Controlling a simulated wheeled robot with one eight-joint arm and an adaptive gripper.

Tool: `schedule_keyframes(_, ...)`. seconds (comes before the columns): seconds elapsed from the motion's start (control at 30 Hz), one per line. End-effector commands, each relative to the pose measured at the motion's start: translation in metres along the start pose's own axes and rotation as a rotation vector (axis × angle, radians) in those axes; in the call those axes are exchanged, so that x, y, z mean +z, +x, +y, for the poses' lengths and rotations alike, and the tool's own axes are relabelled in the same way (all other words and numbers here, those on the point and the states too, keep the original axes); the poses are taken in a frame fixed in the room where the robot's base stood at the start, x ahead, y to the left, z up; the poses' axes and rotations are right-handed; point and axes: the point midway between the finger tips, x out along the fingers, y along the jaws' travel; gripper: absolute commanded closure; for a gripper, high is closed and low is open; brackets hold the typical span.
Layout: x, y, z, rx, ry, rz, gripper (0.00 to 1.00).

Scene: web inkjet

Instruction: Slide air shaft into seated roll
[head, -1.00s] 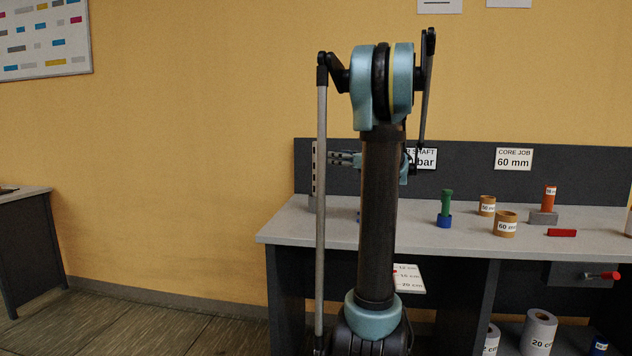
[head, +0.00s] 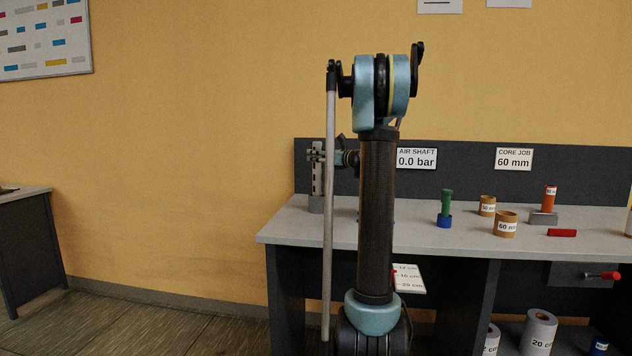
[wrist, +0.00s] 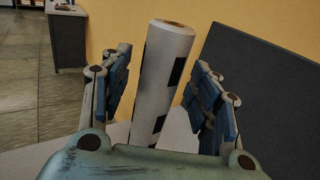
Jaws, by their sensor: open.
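A pale upright cylinder with black rectangular patches, which looks like the air shaft (wrist: 158,90), stands between my gripper's fingers in the wrist view. In the head view the air shaft (head: 317,182) stands on a grey base at the left end of the bench. My gripper (wrist: 163,68) is open, with one finger on each side of the shaft and visible gaps to it. In the head view my gripper (head: 318,155) is at the shaft's upper part, partly behind my arm. White paper rolls (head: 539,330) stand under the bench; I cannot tell which roll is the seated one.
The bench (head: 430,240) carries a green post in a blue base (head: 445,210), cardboard cores (head: 506,225), an orange post on a grey block (head: 543,217) and a red bar (head: 562,233). A sign (head: 416,158) reads 0.0 bar. A dark panel (head: 460,180) runs behind.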

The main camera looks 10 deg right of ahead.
Motion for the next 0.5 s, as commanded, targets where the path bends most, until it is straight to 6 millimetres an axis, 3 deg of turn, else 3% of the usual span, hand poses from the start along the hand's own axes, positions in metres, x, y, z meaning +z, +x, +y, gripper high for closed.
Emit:
schedule_keyframes(0.3,-0.0002,0.0085,0.0,-0.001,0.0,0.0,0.46)
schedule_keyframes(0.5,-0.0002,0.0082,-0.0001,-0.001,0.0,0.0,0.92)
